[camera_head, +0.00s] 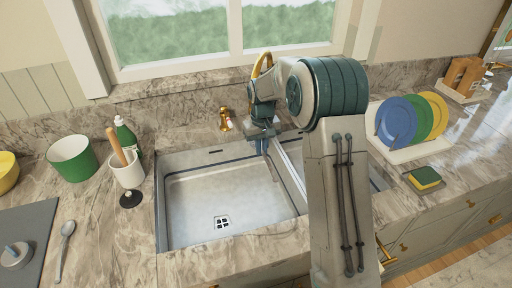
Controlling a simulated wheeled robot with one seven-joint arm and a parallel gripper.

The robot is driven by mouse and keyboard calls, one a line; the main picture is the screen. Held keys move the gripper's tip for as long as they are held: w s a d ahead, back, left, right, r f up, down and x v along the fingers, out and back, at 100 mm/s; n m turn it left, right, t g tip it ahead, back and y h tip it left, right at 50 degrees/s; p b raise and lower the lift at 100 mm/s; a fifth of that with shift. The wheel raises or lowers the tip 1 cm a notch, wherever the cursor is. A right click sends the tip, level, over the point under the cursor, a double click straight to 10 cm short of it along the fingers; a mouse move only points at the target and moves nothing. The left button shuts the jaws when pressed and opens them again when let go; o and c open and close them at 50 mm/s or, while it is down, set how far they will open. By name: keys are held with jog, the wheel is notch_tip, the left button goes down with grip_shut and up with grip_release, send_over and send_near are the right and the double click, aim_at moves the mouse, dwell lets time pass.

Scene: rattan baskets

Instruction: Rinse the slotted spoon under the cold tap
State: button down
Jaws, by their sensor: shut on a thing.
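My gripper (263,147) is over the back right part of the sink basin (195,205), pointing down. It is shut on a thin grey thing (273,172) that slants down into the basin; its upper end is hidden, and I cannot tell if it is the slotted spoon. A metal spoon (67,229) lies on the counter left of the sink; slots are too small to make out. A curved gold spout (262,63) shows behind my wrist, mostly hidden by it. A gold fitting (225,121) stands at the sink's back edge. No running water shows.
A white crock (127,174) with a wooden-handled tool, a green bottle (125,133) and a green pot (72,158) stand left of the sink. Coloured plates (396,122) in a rack (420,150) and a sponge (424,178) are at right. My arm hides much of the right basin.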

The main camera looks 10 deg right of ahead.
jog(key=shift+w+a, duration=0.25)
jog(key=shift+a, duration=0.25)
jog(key=shift+s+d, duration=0.1)
jog(key=shift+d, duration=0.05)
jog(key=shift+s+d, duration=0.2)
jog(key=shift+d, duration=0.2)
jog(key=s+a+b, duration=0.3)
jog(key=s, duration=0.4)
jog(key=shift+a, duration=0.3)
dwell(0.4)
jog(key=shift+s, duration=0.1)
dwell(1.0)
